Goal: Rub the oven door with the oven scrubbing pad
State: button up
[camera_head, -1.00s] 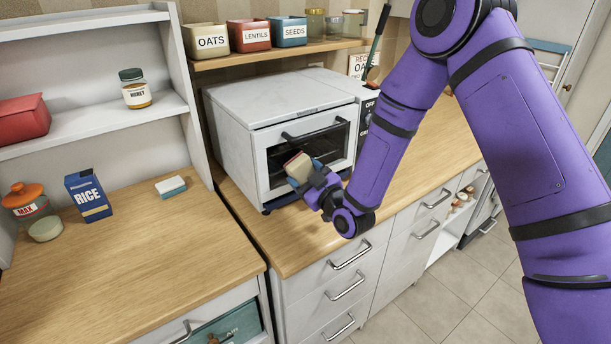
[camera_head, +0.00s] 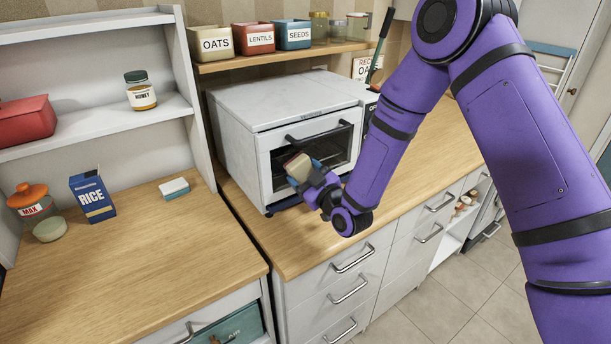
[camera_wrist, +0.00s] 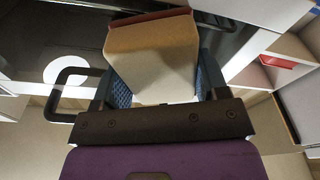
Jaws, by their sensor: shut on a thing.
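The oven (camera_head: 285,105) is a white countertop box with a dark glass door (camera_head: 325,155) in its front and a dark bar handle (camera_head: 318,133) across the door's top. My gripper (camera_head: 310,175) is in front of the door's lower left part, shut on a tan and brown block-shaped pad (camera_head: 298,167). In the wrist view the pad (camera_wrist: 152,60) sits between the two blue-textured fingers, with its brown edge facing the door glass. I cannot tell whether the pad touches the door.
A white and teal sponge (camera_head: 174,188), a blue rice box (camera_head: 92,196) and an orange-lidded jar (camera_head: 34,203) stand on the left counter. Oats, lentils and seeds bins (camera_head: 254,37) sit on the shelf above the oven. The counter in front of the oven (camera_head: 290,250) is clear.

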jog(key=shift+w+d, duration=0.55)
jog(key=shift+d, duration=0.3)
jog(key=shift+w+d, duration=0.5)
jog(key=shift+d, duration=0.35)
jog(key=shift+w+a, duration=0.1)
jog(key=shift+s+a+r, duration=0.1)
jog(key=shift+s+a, duration=0.45)
jog(key=shift+a, duration=0.35)
jog(key=shift+s+a, duration=0.5)
jog(key=shift+a, duration=0.4)
jog(key=shift+c, duration=0.3)
jog(key=shift+s, duration=0.15)
jog(key=shift+r+v, duration=0.15)
jog(key=shift+v, duration=1.3)
jog(key=shift+r+v, duration=0.15)
jog(key=shift+v, duration=1.25)
jog(key=shift+s+d+f, duration=0.1)
